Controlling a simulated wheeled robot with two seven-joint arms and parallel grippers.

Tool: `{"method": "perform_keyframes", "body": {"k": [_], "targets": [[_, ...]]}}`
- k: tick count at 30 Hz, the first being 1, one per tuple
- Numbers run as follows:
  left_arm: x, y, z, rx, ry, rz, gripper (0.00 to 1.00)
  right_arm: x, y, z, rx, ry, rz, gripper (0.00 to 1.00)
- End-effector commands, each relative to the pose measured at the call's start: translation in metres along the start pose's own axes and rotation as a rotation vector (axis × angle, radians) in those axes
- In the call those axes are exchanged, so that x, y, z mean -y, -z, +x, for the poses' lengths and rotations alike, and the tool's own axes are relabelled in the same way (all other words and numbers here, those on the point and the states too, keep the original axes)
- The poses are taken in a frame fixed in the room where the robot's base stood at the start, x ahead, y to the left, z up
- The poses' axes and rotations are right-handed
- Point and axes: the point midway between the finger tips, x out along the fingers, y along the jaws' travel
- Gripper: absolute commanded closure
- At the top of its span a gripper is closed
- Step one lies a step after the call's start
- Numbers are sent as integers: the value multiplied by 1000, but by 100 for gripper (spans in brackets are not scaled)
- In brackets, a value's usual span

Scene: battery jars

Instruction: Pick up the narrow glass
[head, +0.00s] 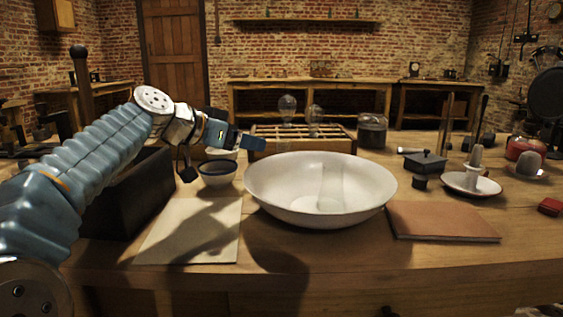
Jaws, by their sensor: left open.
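A narrow clear glass (331,184) shows faintly inside the wide white bowl (268,196); it looks upright, and its outline is hard to make out. My left gripper (250,143) is open and seems empty. It is above and behind the bowl's left rim, to the left of the glass and apart from it. My right gripper is not in view.
A wooden rack (290,146) with two glass bulbs stands behind the bowl. Small bowls (217,179) are under my left gripper. A paper sheet (205,240) lies front left, and a brown book (440,222) lies right. A dark jar (372,132) stands behind.

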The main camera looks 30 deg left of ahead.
Motion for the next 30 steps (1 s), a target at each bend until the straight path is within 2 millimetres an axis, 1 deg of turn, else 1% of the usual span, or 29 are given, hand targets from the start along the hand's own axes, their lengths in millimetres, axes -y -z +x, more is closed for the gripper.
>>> {"method": "perform_keyframes", "body": {"k": [1, 6, 9, 14, 19, 21, 25, 30], "targets": [[0, -1, 11, 3, -3, -2, 27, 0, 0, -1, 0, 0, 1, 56], [0, 0, 47, 2, -2, -2, 27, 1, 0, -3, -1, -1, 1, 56], [0, 0, 61, 1, -1, -2, 27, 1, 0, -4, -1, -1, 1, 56], [1, 1, 73, 1, 0, -1, 27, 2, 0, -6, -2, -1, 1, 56], [2, 6, 100, 1, -2, -2, 27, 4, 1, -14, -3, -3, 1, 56], [2, 6, 110, 1, -2, -2, 27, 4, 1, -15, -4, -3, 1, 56], [3, 5, 121, 1, -1, -1, 27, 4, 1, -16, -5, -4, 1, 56], [3, 5, 122, 0, 0, -1, 27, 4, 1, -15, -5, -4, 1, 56]]}}
